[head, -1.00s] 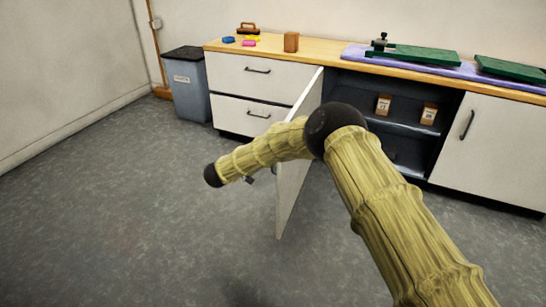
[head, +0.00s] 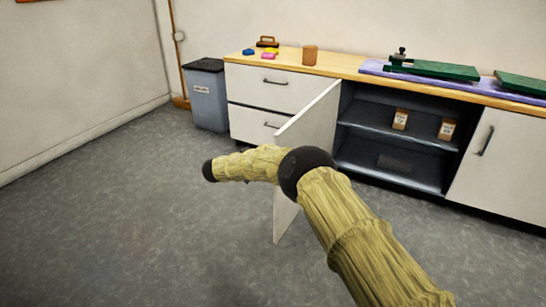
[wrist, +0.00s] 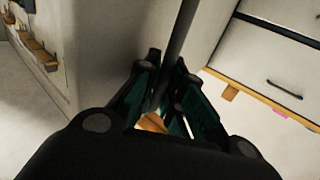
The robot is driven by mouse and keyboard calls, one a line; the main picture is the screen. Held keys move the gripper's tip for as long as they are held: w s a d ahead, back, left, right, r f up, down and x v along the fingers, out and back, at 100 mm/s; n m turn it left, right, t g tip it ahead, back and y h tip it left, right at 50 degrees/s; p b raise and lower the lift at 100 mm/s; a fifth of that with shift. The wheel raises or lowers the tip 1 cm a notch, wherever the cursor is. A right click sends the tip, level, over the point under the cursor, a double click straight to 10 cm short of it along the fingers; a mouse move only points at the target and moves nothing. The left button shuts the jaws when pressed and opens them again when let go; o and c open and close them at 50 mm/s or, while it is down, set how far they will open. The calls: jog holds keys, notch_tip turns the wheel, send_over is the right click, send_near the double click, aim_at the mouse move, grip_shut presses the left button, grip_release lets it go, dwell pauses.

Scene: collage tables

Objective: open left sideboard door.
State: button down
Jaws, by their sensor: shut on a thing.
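The left sideboard door (head: 318,117) stands wide open in the head view, swung out to the left from the cabinet opening. Its inner face shows, and my arm crosses in front of its middle. In the wrist view, my gripper (wrist: 168,78) is shut on the dark bar handle (wrist: 180,35), which runs up between the fingers. The pale door face (wrist: 110,45) lies beside the handle. In the head view, my gripper and the handle are hidden behind my arm and the door.
The open compartment (head: 395,140) has a shelf with two small boxes (head: 400,119). The drawers (head: 265,88) are left of the door, with a grey bin (head: 206,98) beyond. The right door (head: 503,165) is shut. The floor at left is clear.

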jog(key=shift+s+a+f, duration=0.15)
jog(key=shift+a, duration=0.05)
jog(key=c, duration=1.5)
grip_release()
jog(key=shift+a, duration=0.1)
jog(key=shift+c, duration=0.2)
jog(key=shift+d, duration=0.2)
jog(key=v, duration=1.2)
jog(key=shift+d, duration=0.1)
